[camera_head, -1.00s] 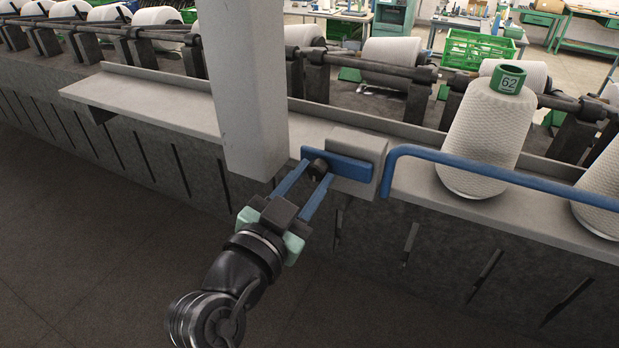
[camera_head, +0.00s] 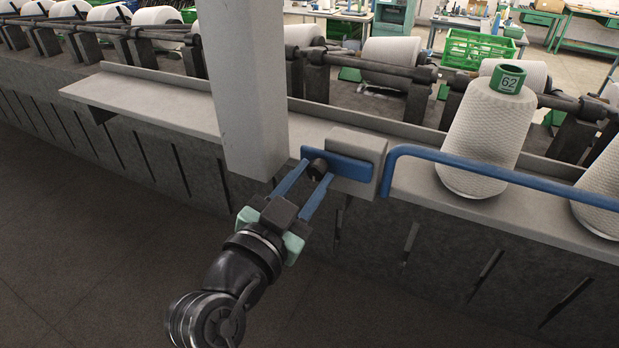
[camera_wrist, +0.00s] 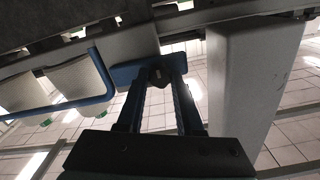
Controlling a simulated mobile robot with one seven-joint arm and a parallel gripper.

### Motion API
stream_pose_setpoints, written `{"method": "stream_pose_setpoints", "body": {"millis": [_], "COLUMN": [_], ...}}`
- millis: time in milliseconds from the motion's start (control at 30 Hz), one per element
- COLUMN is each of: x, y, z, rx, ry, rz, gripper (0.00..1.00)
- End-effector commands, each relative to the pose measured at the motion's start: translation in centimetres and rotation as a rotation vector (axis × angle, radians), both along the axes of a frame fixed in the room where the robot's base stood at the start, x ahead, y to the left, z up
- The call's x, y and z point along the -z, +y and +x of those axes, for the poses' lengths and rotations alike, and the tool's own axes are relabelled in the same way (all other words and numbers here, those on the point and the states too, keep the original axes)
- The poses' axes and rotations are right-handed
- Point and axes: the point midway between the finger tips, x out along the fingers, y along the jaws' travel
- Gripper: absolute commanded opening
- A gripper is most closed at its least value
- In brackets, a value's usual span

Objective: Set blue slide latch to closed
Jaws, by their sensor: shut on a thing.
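The blue slide latch (camera_head: 349,167) is a flat blue bar on a grey block (camera_head: 368,145) at the shelf's front edge. Its left end sticks out past the block towards the grey post. A dark round knob (camera_head: 317,169) stands on the bar near that left end. My gripper (camera_head: 316,180) is shut on the knob, with one blue finger on each side of it. In the wrist view the latch (camera_wrist: 125,74) shows behind the knob (camera_wrist: 158,77), which sits between the fingertips of my gripper (camera_wrist: 160,84).
A grey post (camera_head: 240,90) stands just left of the latch. A blue rail (camera_head: 480,172) runs to the right, close to the block. White yarn cones (camera_head: 485,135) stand on the shelf (camera_head: 160,103) behind the rail. The floor in front is clear.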

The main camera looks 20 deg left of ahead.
Motion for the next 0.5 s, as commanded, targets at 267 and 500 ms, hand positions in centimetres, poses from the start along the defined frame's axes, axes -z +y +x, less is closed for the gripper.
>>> {"method": "stream_pose_setpoints", "body": {"millis": [267, 500], "x": [0.0, 0.3], "y": [0.0, -1.8], "z": [0.0, 0.0], "rx": [0.000, 0.004], "ry": [0.001, 0.002], "rz": [0.000, 0.002], "gripper": [0.00, 0.00]}}
